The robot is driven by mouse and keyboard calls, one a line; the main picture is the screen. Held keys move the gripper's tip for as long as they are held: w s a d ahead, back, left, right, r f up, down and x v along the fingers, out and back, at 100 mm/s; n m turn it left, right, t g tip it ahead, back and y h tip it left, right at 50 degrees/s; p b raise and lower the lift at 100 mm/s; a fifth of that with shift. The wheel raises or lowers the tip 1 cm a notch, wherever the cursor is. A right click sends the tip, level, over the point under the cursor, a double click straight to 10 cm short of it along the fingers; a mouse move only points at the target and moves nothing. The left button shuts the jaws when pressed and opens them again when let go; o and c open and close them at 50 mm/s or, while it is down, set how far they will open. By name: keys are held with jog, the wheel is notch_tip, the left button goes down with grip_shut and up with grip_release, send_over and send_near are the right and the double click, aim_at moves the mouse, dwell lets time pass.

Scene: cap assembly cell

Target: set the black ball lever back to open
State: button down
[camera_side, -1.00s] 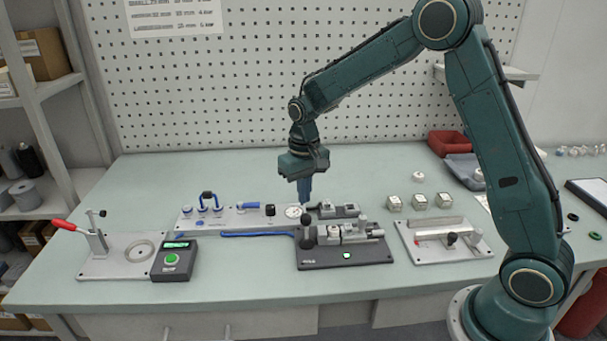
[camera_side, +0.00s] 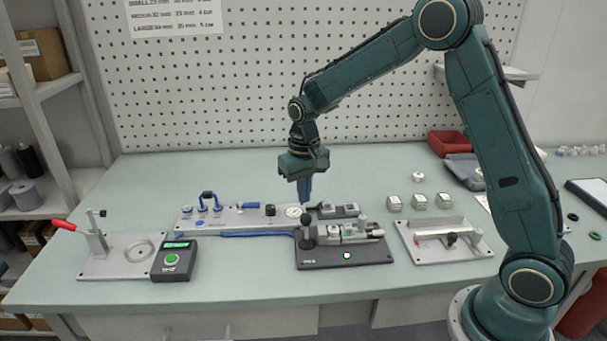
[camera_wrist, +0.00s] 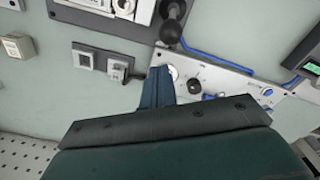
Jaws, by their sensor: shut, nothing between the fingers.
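The black ball lever (camera_side: 307,231) stands about upright at the left end of the dark clamp fixture (camera_side: 345,258). It also shows in the wrist view (camera_wrist: 171,31) at the top, beyond my fingertips. My gripper (camera_side: 304,199) points down behind and above the lever, near the round white gauge of the rear panel. It is shut and empty, and apart from the lever. In the wrist view my closed fingers (camera_wrist: 158,75) lie beside the gauge (camera_wrist: 173,74).
The light panel (camera_side: 239,221) with blue fittings and a blue hose (camera_side: 258,235) lies left of the fixture. A red-handled press (camera_side: 98,242) and a green-button box (camera_side: 174,262) stand further left. A plate fixture (camera_side: 440,252) and several small blocks are right. The front table strip is clear.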

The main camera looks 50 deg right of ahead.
aim_at(306, 215)
jog(key=shift+f, duration=0.1)
dwell(0.6)
jog(key=shift+f, duration=1.6)
jog(key=shift+s+a, duration=0.15)
jog(key=shift+s+a+r, duration=0.25)
jog(key=shift+s+a, duration=0.8)
jog(key=shift+s, duration=0.05)
jog(key=shift+s+a, duration=0.1)
jog(key=shift+a, duration=0.05)
jog(key=shift+s+a+r, duration=0.1)
jog(key=shift+s+a, duration=0.25)
jog(key=shift+s, duration=0.05)
jog(key=shift+w+d, duration=0.1)
jog(key=shift+w, duration=0.05)
jog(key=shift+w+d, duration=0.6)
